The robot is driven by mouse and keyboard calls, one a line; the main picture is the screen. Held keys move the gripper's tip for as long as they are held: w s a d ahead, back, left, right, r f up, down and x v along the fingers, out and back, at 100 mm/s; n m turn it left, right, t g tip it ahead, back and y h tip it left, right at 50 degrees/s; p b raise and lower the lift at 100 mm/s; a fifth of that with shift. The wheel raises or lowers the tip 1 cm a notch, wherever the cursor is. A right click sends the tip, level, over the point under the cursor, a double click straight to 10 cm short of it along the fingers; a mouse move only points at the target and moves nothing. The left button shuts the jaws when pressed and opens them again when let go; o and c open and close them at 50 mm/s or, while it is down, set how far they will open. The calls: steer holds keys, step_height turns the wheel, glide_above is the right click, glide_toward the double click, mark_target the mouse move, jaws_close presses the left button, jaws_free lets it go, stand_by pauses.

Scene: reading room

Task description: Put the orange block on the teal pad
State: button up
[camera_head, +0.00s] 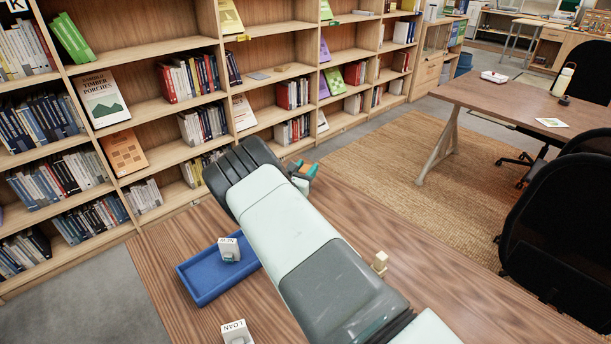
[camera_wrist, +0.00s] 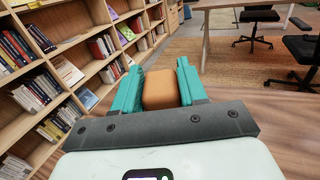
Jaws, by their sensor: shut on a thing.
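The orange block (camera_wrist: 160,92) sits between the two teal fingers of my gripper (camera_wrist: 159,70) in the wrist view. The fingers are shut on its left and right sides. In the head view only part of my gripper (camera_head: 306,170) shows past the end of my arm, above the far edge of the wooden table. The block is mostly hidden there. I cannot make out the teal pad in either view; my arm covers much of the table in the head view.
A blue tray (camera_head: 196,294) on the table (camera_head: 160,262) holds a small white labelled block (camera_head: 229,249). A white LOAN block (camera_head: 236,333) stands nearer. A small pale wooden piece (camera_head: 380,260) stands right of my arm. Bookshelves (camera_head: 150,62) line the far side.

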mark_target(305, 168)
step_height(305, 168, up, 7)
steer(key=shift+a+f, duration=0.1)
steer(key=shift+a, duration=0.05)
steer(key=a+r, duration=0.1)
steer(key=a, duration=0.3)
step_height(305, 168, down, 10)
steer(key=shift+r, duration=0.25)
steer(key=shift+f, duration=0.15)
steer(key=o, duration=1.1)
